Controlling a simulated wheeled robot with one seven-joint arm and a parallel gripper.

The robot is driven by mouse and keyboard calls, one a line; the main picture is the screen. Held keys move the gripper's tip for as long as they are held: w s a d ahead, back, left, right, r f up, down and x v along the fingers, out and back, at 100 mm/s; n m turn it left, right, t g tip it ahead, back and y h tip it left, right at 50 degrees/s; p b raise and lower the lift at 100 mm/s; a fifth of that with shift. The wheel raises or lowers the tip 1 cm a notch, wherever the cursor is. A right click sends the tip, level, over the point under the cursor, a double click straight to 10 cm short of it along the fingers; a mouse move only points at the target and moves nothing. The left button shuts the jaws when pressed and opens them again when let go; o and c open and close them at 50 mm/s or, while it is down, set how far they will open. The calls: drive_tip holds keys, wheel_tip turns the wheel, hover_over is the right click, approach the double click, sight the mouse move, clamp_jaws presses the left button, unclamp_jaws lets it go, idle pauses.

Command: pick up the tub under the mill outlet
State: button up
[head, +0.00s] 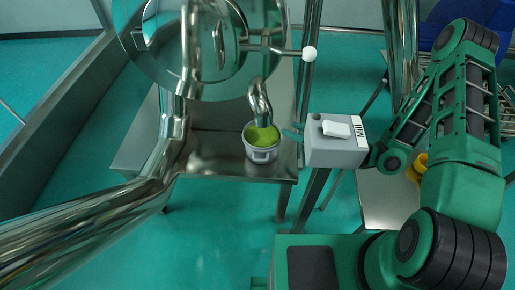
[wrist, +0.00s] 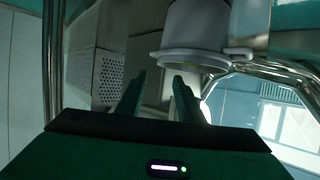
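The tub (head: 262,154) is a light grey pot with side handles and green material inside. It stands upright on a metal table (head: 215,140) below the curved mill outlet pipe (head: 260,100). In the wrist view a grey rimmed vessel with a handle, seemingly the tub (wrist: 193,35), appears inverted, beyond and above the fingertips. My gripper (wrist: 160,82) is open, with an empty gap between its two green fingers. In the head view a green fingertip of my gripper (head: 291,133) shows just right of the tub; the rest is hidden behind the grey Mill box.
The grey box labelled Mill (head: 336,150), with a white switch, stands close right of the tub. A thick shiny pipe (head: 90,225) crosses the left front. The round mill housing (head: 205,50) is above. A yellow object (head: 416,167) lies at right, partly behind my arm.

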sight(271, 124)
drive_tip(key=shift+s+f+x, duration=0.1)
drive_tip(key=shift+f+x, duration=0.1)
drive_tip(key=shift+x, duration=1.6)
drive_tip(key=shift+s+f+x, duration=0.1)
drive_tip(key=shift+f+x, duration=0.05)
drive_tip(key=shift+x, duration=1.6)
drive_tip(key=shift+s+f+x, duration=0.1)
drive_tip(key=shift+f+x, duration=0.1)
drive_tip(key=shift+x, duration=1.6)
drive_tip(key=shift+d, duration=0.1)
clamp_jaws()
